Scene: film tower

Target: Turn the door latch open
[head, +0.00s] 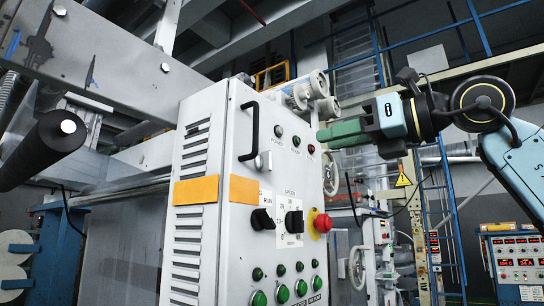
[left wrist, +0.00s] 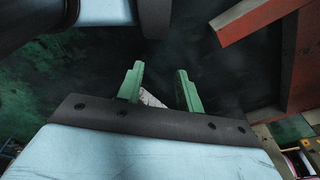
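A pale grey control cabinet (head: 206,255) stands in the middle of the head view. Its front has a black bar handle (head: 254,130) and, just below it, a small silver latch (head: 262,162). My right gripper (head: 322,135), with green fingers, is at the right of the cabinet's upper front, apart from the latch. It points left and is seen side-on, so its finger gap does not show. My left gripper (left wrist: 158,88) shows only in the left wrist view. Its two green fingers are apart with nothing held between them; the latch is not in that view.
The cabinet front carries black rotary switches (head: 262,219), a red stop button (head: 322,223) and several green buttons. A dark roller (head: 45,148) juts in at left. A blue ladder (head: 440,215) stands behind my right arm. A red beam (left wrist: 255,18) crosses the left wrist view's upper right.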

